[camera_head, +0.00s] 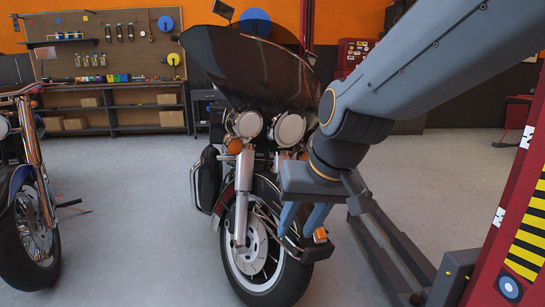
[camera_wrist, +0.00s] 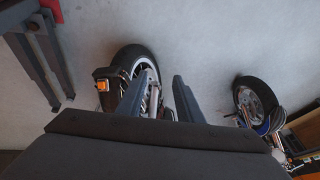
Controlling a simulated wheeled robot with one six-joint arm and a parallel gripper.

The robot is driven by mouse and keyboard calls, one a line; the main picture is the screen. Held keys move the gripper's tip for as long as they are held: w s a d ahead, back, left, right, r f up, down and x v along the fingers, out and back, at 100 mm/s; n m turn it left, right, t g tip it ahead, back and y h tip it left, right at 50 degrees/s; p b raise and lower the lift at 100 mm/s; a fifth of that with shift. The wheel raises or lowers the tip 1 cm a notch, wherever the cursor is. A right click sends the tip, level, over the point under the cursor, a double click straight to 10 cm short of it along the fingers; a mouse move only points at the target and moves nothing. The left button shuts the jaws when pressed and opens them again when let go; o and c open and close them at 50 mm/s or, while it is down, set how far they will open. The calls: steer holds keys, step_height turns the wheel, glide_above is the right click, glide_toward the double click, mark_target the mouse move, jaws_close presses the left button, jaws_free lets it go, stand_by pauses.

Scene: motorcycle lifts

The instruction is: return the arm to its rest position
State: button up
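My arm reaches in from the upper right of the head view, bent at a joint, with my gripper (camera_head: 300,222) pointing down. The gripper hangs in front of the large motorcycle's front wheel (camera_head: 252,262) in that view. In the wrist view my gripper (camera_wrist: 155,82) has its two fingers well apart, with nothing held between them. The front wheel shows beyond the fingers in the wrist view (camera_wrist: 137,62). A dark part with an orange light (camera_head: 318,240) appears close beside the fingers in the head view; I cannot tell whether they touch.
Dark lift arms (camera_head: 385,250) extend from a red post (camera_head: 515,205) with yellow-black stripes at the right. The large motorcycle's windshield (camera_head: 245,65) rises left of my arm. Another motorcycle (camera_head: 30,205) stands at the left. Grey floor (camera_head: 120,215) is clear between the motorcycles. A workbench (camera_head: 115,105) lines the back wall.

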steer(key=s+d+f+n+g+h, duration=0.1)
steer(key=s+d+f+g, duration=0.15)
steer(key=s, duration=0.45)
steer(key=s+d+f+g+h, duration=0.1)
steer(key=s+d+f+g, duration=0.15)
steer(key=s, duration=0.35)
steer(key=d+r+m+t+p, duration=0.1)
steer(key=d+r+p, duration=0.8)
steer(key=p, duration=1.1)
steer(key=shift+w+d+r+m+h, duration=0.2)
steer(key=shift+r+m+h, duration=0.1)
steer(key=shift+r+m, duration=0.55)
